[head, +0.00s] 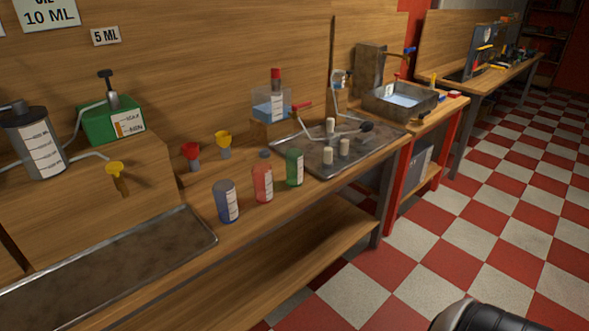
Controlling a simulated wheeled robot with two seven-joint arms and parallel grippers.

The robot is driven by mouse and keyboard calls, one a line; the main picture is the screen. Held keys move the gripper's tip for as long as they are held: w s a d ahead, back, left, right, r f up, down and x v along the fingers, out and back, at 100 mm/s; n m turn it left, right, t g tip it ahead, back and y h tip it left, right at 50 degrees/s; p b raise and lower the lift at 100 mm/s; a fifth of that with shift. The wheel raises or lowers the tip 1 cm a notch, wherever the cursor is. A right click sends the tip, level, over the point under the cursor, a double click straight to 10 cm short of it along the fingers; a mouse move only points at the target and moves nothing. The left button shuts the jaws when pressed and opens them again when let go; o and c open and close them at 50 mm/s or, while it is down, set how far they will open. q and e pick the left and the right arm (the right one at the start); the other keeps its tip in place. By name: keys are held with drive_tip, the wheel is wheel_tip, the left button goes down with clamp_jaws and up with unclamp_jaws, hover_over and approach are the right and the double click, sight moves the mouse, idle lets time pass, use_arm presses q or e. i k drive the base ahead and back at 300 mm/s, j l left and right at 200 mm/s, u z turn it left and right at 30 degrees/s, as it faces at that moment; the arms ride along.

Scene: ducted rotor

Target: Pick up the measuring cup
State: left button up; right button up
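I cannot tell for sure which vessel is the measuring cup. A blue cup (228,201), a red one (263,180) and a green one (294,167) stand upright in a row near the bench's front edge, each with a pale marked strip. A larger grey cylinder (40,145) with a marked white label stands on the raised wooden block at the left. A clear vessel (271,105) with blue liquid stands farther back. Neither gripper is in view; only a rounded part of mine shows at the bottom right edge.
A long metal tray (120,262) lies at the bench's left front. Another metal tray (374,145) holds several pale pegs. Red (191,152) and yellow (224,141) funnel-like pieces stand behind the cups. A green box (111,124) stands at the left. The checkered floor is clear at right.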

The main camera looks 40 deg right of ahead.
sight(261, 172)
drive_tip(key=i+l+z, duration=0.1)
drive_tip(key=l+z, duration=0.3)
drive_tip(key=i+l+z, duration=0.15)
drive_tip(key=l+z, duration=0.2)
drive_tip(key=i+l+z, duration=0.2)
drive_tip(key=z, duration=0.2)
